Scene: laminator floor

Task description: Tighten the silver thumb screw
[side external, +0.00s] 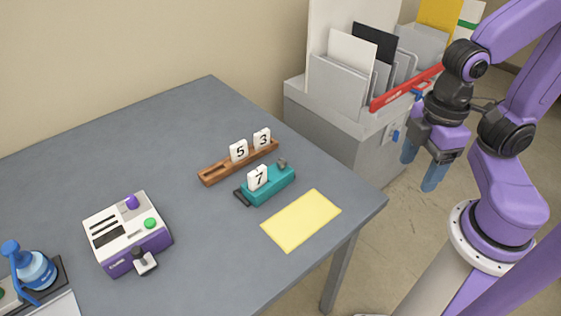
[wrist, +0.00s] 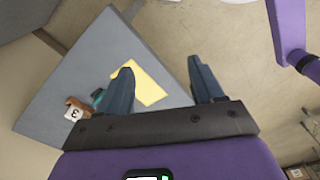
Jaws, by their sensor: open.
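A small greyish knob (side external: 282,163) stands at the back right end of a teal block (side external: 270,187), which bears a white tile marked 7 (side external: 258,177). A second grey-and-black knob (side external: 145,262) sits on the front of a white and purple machine (side external: 128,232). I cannot tell for sure which knob is the silver thumb screw. My gripper (side external: 421,166) is open and empty, off the table's right side, well apart from both knobs. In the wrist view my gripper's (wrist: 160,66) blue fingers are spread, and the teal block (wrist: 98,98) is partly hidden behind the left finger.
A wooden rack (side external: 222,173) with tiles 5 and 3 stands behind the teal block. A yellow sheet (side external: 301,220) lies at the table's (side external: 200,125) right. A blue bottle (side external: 36,268) stands front left. A grey cabinet (side external: 335,128) with file holders and a red bar (side external: 406,88) is near my arm.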

